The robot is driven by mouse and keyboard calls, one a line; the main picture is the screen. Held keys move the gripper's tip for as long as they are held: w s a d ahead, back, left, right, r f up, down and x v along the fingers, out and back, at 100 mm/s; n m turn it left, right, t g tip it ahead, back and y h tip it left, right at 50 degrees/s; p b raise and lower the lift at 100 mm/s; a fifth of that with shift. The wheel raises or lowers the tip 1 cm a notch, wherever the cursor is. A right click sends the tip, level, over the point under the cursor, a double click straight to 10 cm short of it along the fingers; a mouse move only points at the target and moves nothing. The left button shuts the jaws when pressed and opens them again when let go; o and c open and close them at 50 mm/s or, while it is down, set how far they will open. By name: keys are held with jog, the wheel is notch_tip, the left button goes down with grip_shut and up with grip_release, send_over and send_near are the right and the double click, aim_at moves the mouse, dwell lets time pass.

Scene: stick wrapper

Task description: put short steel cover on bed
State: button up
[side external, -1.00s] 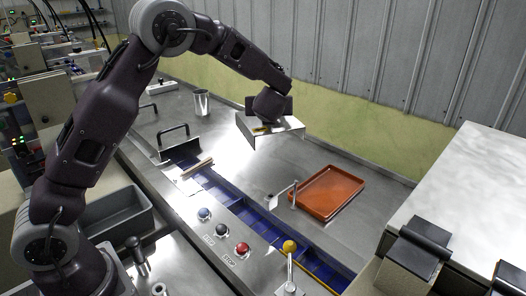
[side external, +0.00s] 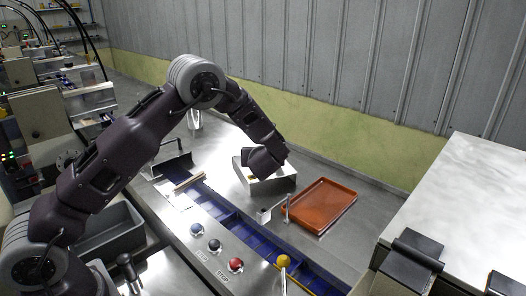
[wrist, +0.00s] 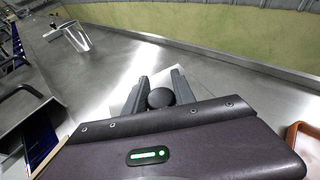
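My gripper (side external: 248,160) is shut on the short steel cover (side external: 270,187), a bright boxy sheet-metal piece, low over the steel deck (side external: 228,203) between the blue channel and the orange tray. In the wrist view, the gripper fingers (wrist: 160,88) stand on either side of a round black knob (wrist: 160,98); pale parts of the cover (wrist: 121,98) show around them. My gripper body hides most of the cover's top. I cannot tell whether its lower edge touches the deck. No part is clearly recognizable as the bed.
A blue channel (side external: 225,208) with dividers runs along the deck, a pale stick (side external: 190,181) at its upper end. An orange tray (side external: 322,207) lies to the right. A small bracket with a post (side external: 286,206), push buttons (side external: 236,265) and a metal cup (side external: 194,120) are nearby.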

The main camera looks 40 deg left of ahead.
jog(key=o, duration=0.3)
jog(key=shift+o, duration=0.2)
jog(key=shift+r, duration=0.15)
jog(key=v, duration=1.2)
jog(key=s+a+r+n+g+h, duration=0.1)
jog(key=s+a+r+n+g, duration=0.15)
jog(key=s+n, duration=0.55)
jog(key=s+a+r+n+g+h, duration=0.15)
jog(key=s+r+n+g, duration=0.35)
jog(key=s, duration=0.6)
jog(key=s+d+r+n+t+h, duration=0.1)
jog(key=s+d+n+t+h, duration=0.2)
jog(key=s+d+n+h, duration=0.4)
jog(key=s+d+n, duration=0.4)
jog(key=s+n, duration=0.2)
jog(key=s, duration=0.2)
jog(key=shift+r+n, duration=0.3)
jog(key=shift+n, duration=0.1)
